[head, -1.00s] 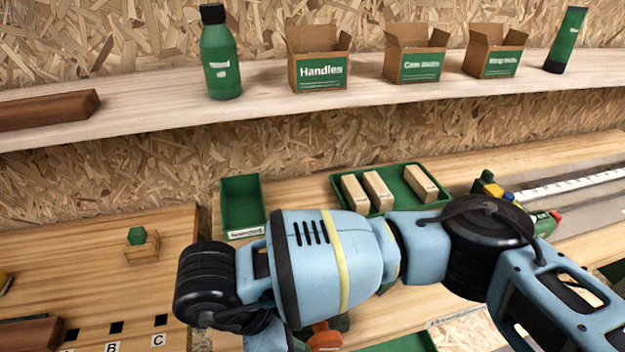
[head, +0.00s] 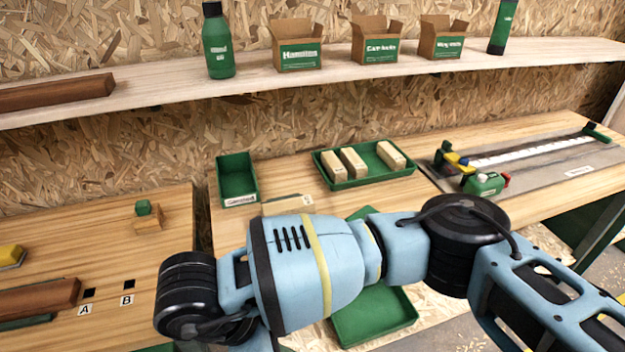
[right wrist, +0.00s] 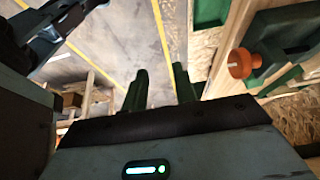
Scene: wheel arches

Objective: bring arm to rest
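My blue right arm (head: 310,260) comes in from the right and bends across the front of the workbench in the head view. Its gripper is not visible there. In the right wrist view my right gripper (right wrist: 160,82) shows two dark green fingers standing apart, with nothing between them. They point at the floor, beside the bench. My left gripper is in neither view.
A green tray (head: 318,168) with wooden blocks, a green bin (head: 237,178) and a measuring fixture (head: 520,160) are on the bench. Another green tray (head: 375,322) is partly behind my arm. An orange knob (right wrist: 240,63) is right of the gripper.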

